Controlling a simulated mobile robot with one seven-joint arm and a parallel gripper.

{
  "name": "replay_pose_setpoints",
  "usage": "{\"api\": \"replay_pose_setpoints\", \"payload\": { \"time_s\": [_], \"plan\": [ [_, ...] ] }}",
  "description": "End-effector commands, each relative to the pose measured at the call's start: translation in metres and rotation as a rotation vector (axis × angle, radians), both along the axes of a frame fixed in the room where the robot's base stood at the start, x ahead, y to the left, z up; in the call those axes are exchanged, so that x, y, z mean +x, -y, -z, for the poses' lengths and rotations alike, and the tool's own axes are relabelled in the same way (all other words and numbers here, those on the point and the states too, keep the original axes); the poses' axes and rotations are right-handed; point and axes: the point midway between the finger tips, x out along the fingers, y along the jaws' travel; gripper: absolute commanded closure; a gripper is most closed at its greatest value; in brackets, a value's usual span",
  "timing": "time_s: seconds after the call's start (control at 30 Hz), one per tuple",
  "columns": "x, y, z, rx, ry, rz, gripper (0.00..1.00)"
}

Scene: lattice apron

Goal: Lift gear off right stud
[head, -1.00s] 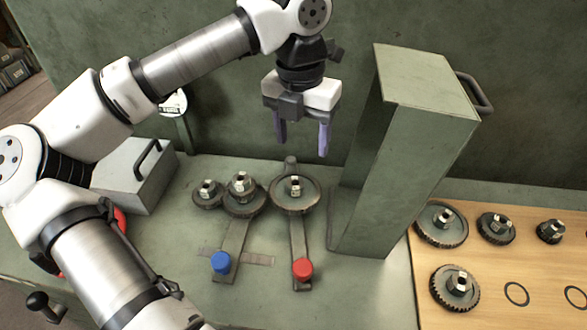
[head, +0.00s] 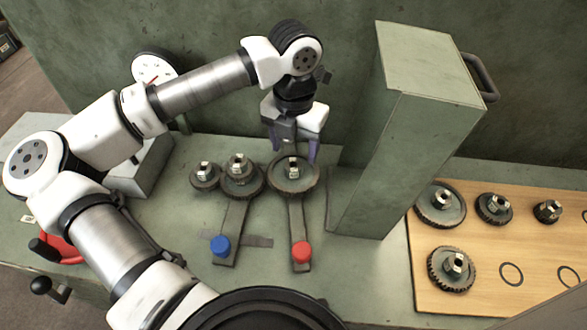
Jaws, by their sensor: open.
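The right gear (head: 283,184) is a dark toothed disc with a bright metal hub (head: 293,168). It sits at the upper end of the slotted arm with the red knob (head: 301,251). My gripper (head: 293,155) is open with purple fingers pointing down. Its fingertips are close around or just above the hub of this gear. I cannot tell if they touch it. The stud under the gear is hidden. To the left, a middle gear (head: 240,186) and a smaller gear (head: 205,183) sit side by side, above the arm with the blue knob (head: 220,245).
A tall green box-like guard (head: 400,130) with a handle stands close to the right of the gear. A wooden board (head: 480,291) at right holds several gears and printed circles. A dial gauge (head: 153,69) is behind my arm. The front bench is clear around the knobs.

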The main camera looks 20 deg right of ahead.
Motion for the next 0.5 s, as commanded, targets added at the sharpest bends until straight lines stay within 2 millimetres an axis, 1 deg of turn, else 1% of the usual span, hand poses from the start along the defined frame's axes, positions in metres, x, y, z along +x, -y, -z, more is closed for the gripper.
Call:
{"api": "replay_pose_setpoints", "payload": {
  "time_s": [0.13,0.23,0.33,0.5],
  "plan": [
    [-0.005,-0.002,0.018,-0.002,-0.005,0.001,0.39],
    [-0.004,-0.002,0.032,-0.001,-0.003,0.0,0.39],
    [-0.004,-0.002,0.039,-0.001,-0.001,0.001,0.39],
    [-0.004,-0.002,0.041,0.0,0.0,0.0,0.39]
  ]
}}
